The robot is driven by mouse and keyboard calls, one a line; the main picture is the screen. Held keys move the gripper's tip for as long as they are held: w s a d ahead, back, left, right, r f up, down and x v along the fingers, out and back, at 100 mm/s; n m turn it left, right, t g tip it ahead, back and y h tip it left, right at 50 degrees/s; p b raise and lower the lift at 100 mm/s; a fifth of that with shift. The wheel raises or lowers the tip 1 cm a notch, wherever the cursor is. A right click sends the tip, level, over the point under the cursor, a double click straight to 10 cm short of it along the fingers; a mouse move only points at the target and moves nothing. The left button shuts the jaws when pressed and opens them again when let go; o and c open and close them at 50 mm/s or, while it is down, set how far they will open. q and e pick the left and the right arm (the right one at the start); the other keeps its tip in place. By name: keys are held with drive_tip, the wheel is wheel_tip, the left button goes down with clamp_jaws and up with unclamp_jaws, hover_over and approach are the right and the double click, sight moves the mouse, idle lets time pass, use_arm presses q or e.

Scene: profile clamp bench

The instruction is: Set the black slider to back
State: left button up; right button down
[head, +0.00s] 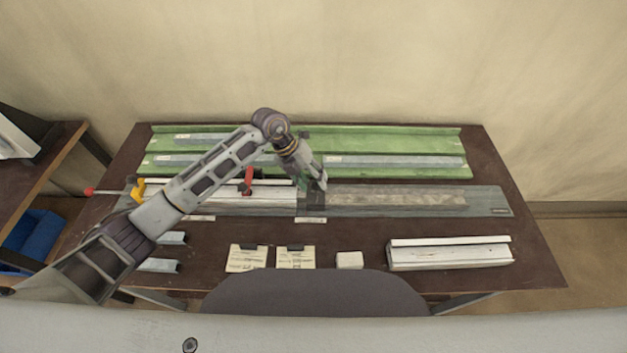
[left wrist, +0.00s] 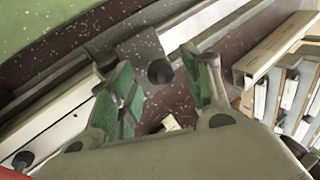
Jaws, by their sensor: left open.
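The black slider (head: 312,205) sits across the grey rail (head: 485,203) near the middle of the bench, partly hidden by my left gripper. In the left wrist view it is a dark grey block (left wrist: 135,48) with a round dark knob (left wrist: 160,71). My left gripper (head: 313,187) is directly over the slider in the head view. In the left wrist view the gripper (left wrist: 158,80) is open, with its green-padded fingers on either side of the knob. I cannot tell whether the pads touch it. My right gripper is not in view.
A green tray (head: 400,137) with metal strips lies along the back. A red and yellow clamp (head: 136,188) is at the rail's left end. Two note cards (head: 296,260), a small white block (head: 349,260) and a white profile (head: 450,254) lie along the front.

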use_arm(q)
drive_tip(key=shift+s+d+f, duration=0.1)
drive_tip(key=shift+d+f, duration=0.2)
drive_tip(key=shift+f, duration=0.25)
clamp_jaws()
